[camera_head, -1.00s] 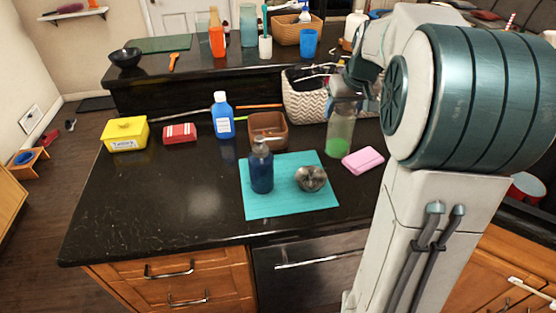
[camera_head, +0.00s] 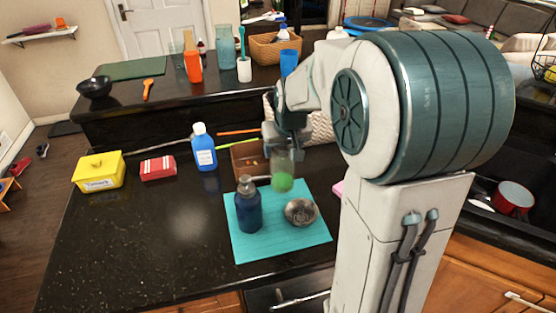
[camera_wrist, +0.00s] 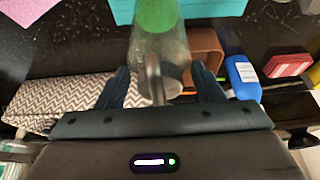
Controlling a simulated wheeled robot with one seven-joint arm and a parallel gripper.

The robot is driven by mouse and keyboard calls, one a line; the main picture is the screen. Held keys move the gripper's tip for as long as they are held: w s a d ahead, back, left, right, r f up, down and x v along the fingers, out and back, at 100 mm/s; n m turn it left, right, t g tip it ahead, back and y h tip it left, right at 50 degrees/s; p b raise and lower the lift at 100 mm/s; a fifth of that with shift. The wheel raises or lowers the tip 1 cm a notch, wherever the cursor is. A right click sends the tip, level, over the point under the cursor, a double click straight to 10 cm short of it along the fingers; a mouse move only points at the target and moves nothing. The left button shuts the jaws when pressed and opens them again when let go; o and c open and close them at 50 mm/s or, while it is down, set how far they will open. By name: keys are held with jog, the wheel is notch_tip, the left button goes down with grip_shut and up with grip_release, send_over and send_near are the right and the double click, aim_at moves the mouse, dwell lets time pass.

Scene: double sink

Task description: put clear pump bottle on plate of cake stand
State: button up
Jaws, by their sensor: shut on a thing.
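The clear pump bottle (camera_head: 282,178), with green liquid at its bottom, is held by my gripper (camera_head: 283,145) over the far edge of a teal mat. In the wrist view, the bottle (camera_wrist: 158,48) is between the fingers of my gripper (camera_wrist: 162,88), which is shut on its pump end. Whether the bottle's base touches anything is hard to tell. A small round metallic thing (camera_head: 301,212) on the mat, just in front of the bottle, may be the cake stand; its plate is not clearly visible.
A dark blue pump bottle (camera_head: 248,210) stands on the teal mat (camera_head: 265,245), left of the metallic thing. A brown box (camera_head: 247,160), blue bottle (camera_head: 203,148), red-and-white box (camera_head: 157,168) and yellow tub (camera_head: 98,172) stand behind and left. The front-left counter is clear.

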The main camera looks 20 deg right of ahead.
aim_at(279, 163)
jog(key=shift+a+f, duration=0.35)
jog(key=shift+a, duration=0.25)
jog(key=shift+f+p, duration=0.5)
jog(key=shift+f, duration=1.45)
jog(key=shift+f, duration=0.15)
jog(key=o, duration=1.6)
jog(key=shift+s, duration=0.1)
jog(key=shift+c, duration=0.2)
